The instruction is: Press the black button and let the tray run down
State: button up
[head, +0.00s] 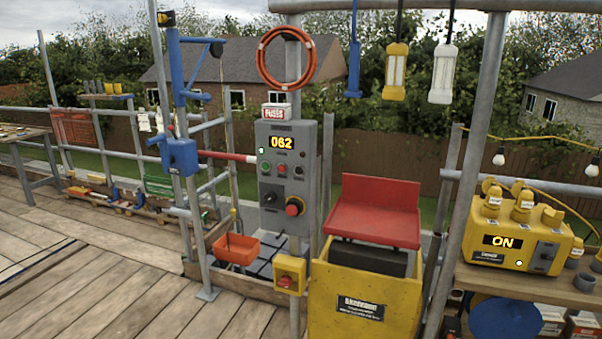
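A grey control box (272,204) is fixed to a scaffold pole in the middle of the head view. Its lit display (281,142) reads 062. Below the display sit a green button (265,167), a red button (281,169) and a small black button (298,171). Lower down are a black rotary knob (269,199) and a red mushroom knob (294,207). An orange tray (237,257) is low, left of the box, inside the railing by the deck edge. I cannot tell whether it hangs or rests. My gripper is not in view.
A blue hoist (180,154) stands left of the box. A yellow bin (365,290) with a raised red lid (376,210) stands to the right, near a yellow power unit (519,242) reading ON. A small yellow switch box (290,275) is below. The wooden deck (110,270) at left is mostly clear.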

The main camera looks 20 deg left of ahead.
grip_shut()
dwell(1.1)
